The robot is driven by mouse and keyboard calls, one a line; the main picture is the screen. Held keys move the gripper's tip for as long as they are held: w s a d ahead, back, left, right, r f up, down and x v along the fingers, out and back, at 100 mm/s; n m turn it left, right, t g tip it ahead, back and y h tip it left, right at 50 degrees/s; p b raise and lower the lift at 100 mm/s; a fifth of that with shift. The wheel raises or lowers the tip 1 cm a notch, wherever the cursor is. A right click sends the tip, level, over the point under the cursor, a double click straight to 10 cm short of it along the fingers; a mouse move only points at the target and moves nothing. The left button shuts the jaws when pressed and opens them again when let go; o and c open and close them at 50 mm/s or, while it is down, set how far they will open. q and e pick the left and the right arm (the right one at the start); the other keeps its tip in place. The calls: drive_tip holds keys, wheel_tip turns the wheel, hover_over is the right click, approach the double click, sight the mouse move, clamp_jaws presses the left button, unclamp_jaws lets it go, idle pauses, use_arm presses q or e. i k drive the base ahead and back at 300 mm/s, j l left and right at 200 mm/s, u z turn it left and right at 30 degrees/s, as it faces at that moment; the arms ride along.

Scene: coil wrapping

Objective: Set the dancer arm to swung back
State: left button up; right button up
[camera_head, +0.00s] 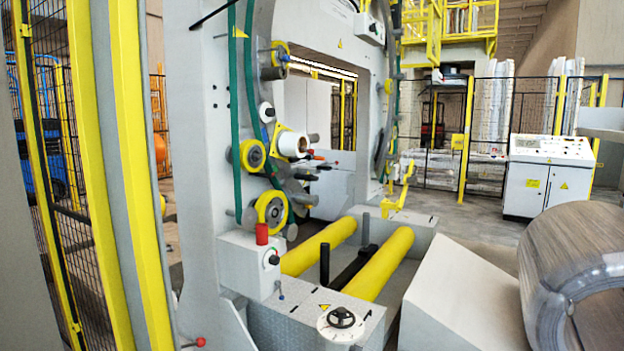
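The grey wrapping machine frame (200,130) stands left of centre with a large ring opening. On its face are yellow-rimmed rollers, one at mid-height (252,156) and one lower (271,209), and a white film roll (293,145). Short levers and rods (303,177) crowd beside the film roll; a small red-tipped lever (314,156) is among them. I cannot tell for sure which of these is the dancer arm, nor its position. Neither of my grippers is in view.
Yellow rollers (380,264) lie in the machine's base. A handwheel (341,318) and a control box (248,264) with a red cylinder are in front. A wrapped coil (570,250) sits at right. A control console (547,177) and yellow-posted fencing stand behind, with open floor before them.

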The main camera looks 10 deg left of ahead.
sight(299, 177)
drive_tip(key=i+l, duration=0.25)
drive_tip(key=i, duration=0.3)
drive_tip(key=i+l+u, duration=0.1)
drive_tip(key=i+l, duration=0.15)
drive_tip(key=i, duration=0.35)
drive_tip(key=i+l, duration=0.3)
drive_tip(key=i, duration=0.25)
drive_tip(key=i+l, duration=0.3)
drive_tip(key=i, duration=0.25)
drive_tip(key=i+l+u, duration=0.1)
drive_tip(key=i+l, duration=0.2)
drive_tip(key=i, duration=0.25)
drive_tip(key=i+l, duration=0.35)
drive_tip(key=i, duration=0.2)
